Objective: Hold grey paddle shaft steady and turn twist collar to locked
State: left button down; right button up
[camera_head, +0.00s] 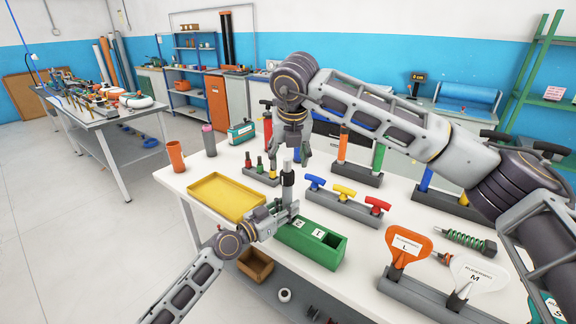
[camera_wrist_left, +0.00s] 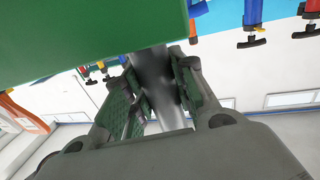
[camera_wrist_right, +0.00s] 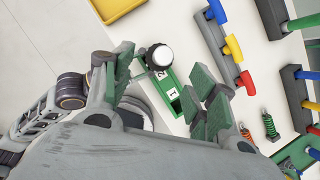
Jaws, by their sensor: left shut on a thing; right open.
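The grey paddle shaft (camera_head: 286,194) stands upright near the green box. My left gripper (camera_head: 284,212) is shut on its lower part. In the left wrist view the grey shaft (camera_wrist_left: 153,75) runs between the fingers (camera_wrist_left: 160,90). A dark collar (camera_head: 288,178) is around the upper shaft. Its locked or unlocked state cannot be read. My right gripper (camera_head: 291,152) points down over the shaft top, open. In the right wrist view the shaft's pale round end (camera_wrist_right: 161,55) lies between the open fingers (camera_wrist_right: 165,80), nearer the left one.
The green box (camera_head: 325,249) with numbered labels is close to the left gripper. A yellow tray (camera_head: 225,198) lies left. A rack of coloured T-handles (camera_head: 342,205) stands right of the shaft. Small bottles on a rack (camera_head: 260,172) stand behind. Orange and white paddles stand front right.

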jog(key=shift+v, duration=2.1)
pick_arm(q)
jog(key=c, duration=1.1)
grip_release()
pick_arm(e)
jog(key=shift+f, duration=0.1)
pick_arm(q)
jog(key=shift+a, duration=0.1)
jog(key=shift+v, duration=5.95)
